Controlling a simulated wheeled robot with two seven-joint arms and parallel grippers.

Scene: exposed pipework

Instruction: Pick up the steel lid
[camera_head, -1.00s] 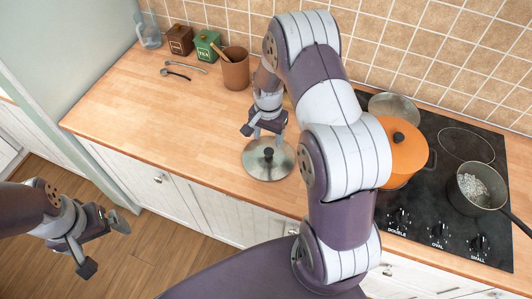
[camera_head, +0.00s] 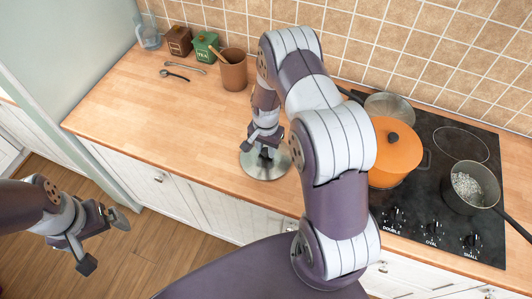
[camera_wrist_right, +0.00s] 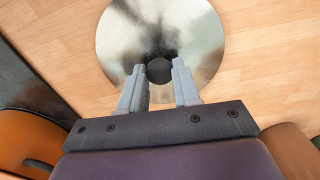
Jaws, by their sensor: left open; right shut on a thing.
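The steel lid (camera_head: 268,171) is a round shiny disc lying flat on the wooden worktop near its front edge, left of the hob. It also shows in the right wrist view (camera_wrist_right: 161,25), with its dark knob (camera_wrist_right: 159,71) between the fingertips. My right gripper (camera_head: 264,146) is over the lid from above, its fingers shut on the knob; in the head view the gripper hides most of the knob. It also shows in the right wrist view (camera_wrist_right: 159,75). My left gripper (camera_head: 104,241) is open and empty, out over the floor in front of the cabinets.
An orange pot (camera_head: 393,158) with a lid, a pan of whitish contents (camera_head: 468,187) and another pan (camera_head: 388,107) stand on the black hob (camera_head: 432,200). A brown utensil pot (camera_head: 233,72) and canisters (camera_head: 206,46) stand behind.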

